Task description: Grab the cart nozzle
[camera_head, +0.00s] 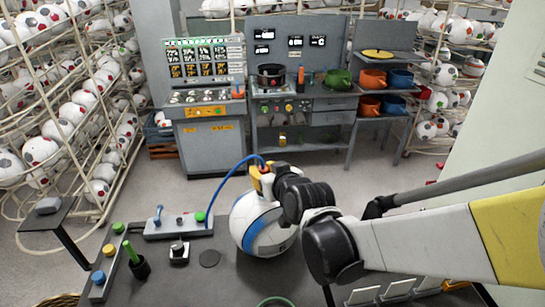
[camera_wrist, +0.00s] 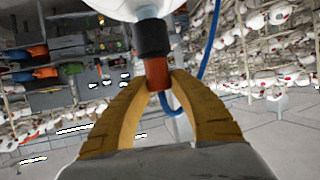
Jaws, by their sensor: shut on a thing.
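The nozzle shows in the wrist view as a black collar with a red-brown body (camera_wrist: 157,75). In the head view, a small red part of it (camera_head: 263,168) shows at my fingers. A blue hose (camera_head: 228,181) arches from it down to a grey fixture (camera_head: 178,226) on the dark table; the hose also shows in the wrist view (camera_wrist: 211,38). My gripper (camera_wrist: 158,84) has its yellow fingers shut on the nozzle's red-brown body.
A control console (camera_head: 205,100) and a workbench with pots (camera_head: 300,85) stand behind. Ball racks flank both sides. Floor between is clear.

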